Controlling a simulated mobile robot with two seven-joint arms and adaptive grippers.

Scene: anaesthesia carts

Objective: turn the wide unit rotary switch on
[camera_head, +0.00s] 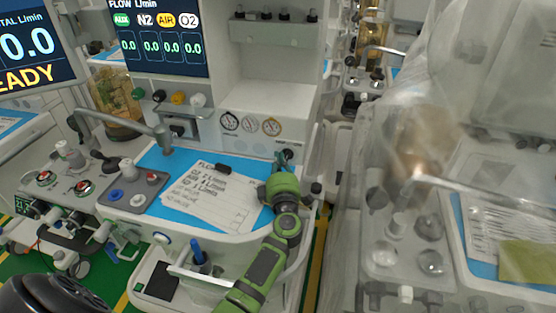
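The wide unit (268,103) is the white anaesthesia cart in the middle, with a lit flow display, gauges and a blue-topped work surface. My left arm, green and dark grey, reaches up from the bottom over the right part of that surface. My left gripper (285,160) is at the lower right of the unit's upright front panel, right of the gauges. It is small, dark and partly covered by my green wrist, so its fingers cannot be made out. I cannot pick out the rotary switch; the spot around the gripper is partly hidden. My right gripper is not in view.
Printed sheets (213,198) lie on the blue surface left of my wrist. A jointed grey metal arm (130,124) juts over its left side. A second cart under clear plastic (456,120) stands close on the right, with a narrow gap between.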

